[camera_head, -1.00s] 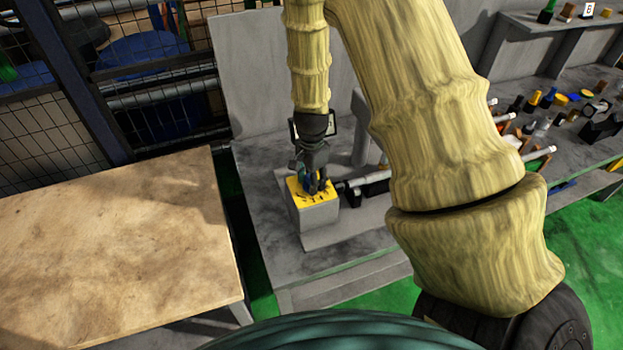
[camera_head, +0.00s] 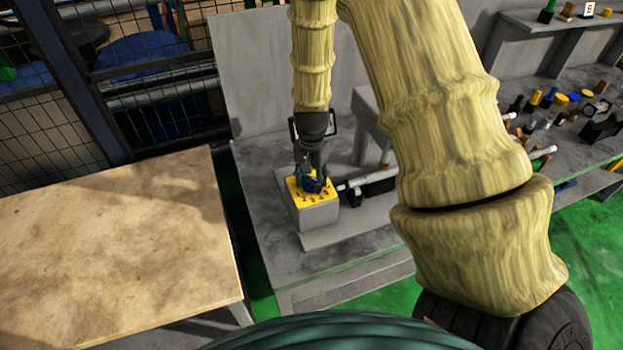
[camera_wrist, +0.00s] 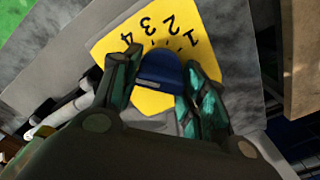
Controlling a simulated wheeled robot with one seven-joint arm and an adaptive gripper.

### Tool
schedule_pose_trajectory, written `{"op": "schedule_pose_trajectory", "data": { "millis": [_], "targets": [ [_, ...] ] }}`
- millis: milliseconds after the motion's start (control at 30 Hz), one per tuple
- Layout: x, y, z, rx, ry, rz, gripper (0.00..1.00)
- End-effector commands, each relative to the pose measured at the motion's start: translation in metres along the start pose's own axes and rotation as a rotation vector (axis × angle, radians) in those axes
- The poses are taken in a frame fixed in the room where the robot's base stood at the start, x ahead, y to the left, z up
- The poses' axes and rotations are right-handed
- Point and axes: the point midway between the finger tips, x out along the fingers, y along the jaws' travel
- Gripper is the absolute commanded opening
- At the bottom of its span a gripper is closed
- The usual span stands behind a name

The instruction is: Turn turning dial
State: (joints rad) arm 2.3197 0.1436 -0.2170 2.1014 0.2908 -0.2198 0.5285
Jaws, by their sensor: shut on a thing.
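The turning dial (camera_wrist: 158,72) is a blue knob on a yellow plate (camera_wrist: 105,50) marked with black numbers 1, 2, 3 and 4. The plate (camera_head: 297,196) tops a grey box on the machine in the head view. My gripper (camera_wrist: 160,88) has its dark green fingers on either side of the blue knob and is shut on it. In the head view my gripper (camera_head: 313,180) points down onto the plate, and the blue dial (camera_head: 310,185) shows only partly between the fingers. The dial's pointer end is hard to make out.
A horizontal white and black spindle (camera_head: 370,184) lies just right of the box. A wooden-topped table (camera_head: 110,240) stands at left with a bare top. Several small knobs and parts (camera_head: 560,97) stand on the grey bench at right. A mesh fence (camera_head: 140,70) is behind.

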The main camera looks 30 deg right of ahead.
Motion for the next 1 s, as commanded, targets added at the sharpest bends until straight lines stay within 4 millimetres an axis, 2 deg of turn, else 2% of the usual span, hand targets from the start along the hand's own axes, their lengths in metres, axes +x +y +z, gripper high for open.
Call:
{"op": "schedule_pose_trajectory", "data": {
  "millis": [567,600,700,1000],
  "targets": [
    [-0.0008,-0.0004,-0.0006,-0.044,0.001,-0.001,0.19],
    [-0.0008,-0.0005,-0.0006,-0.044,0.001,-0.001,0.47],
    [-0.0008,-0.0004,-0.0005,-0.044,0.001,-0.001,0.64],
    [-0.0005,-0.0002,-0.0002,-0.044,0.000,0.000,0.64]
  ]
}}
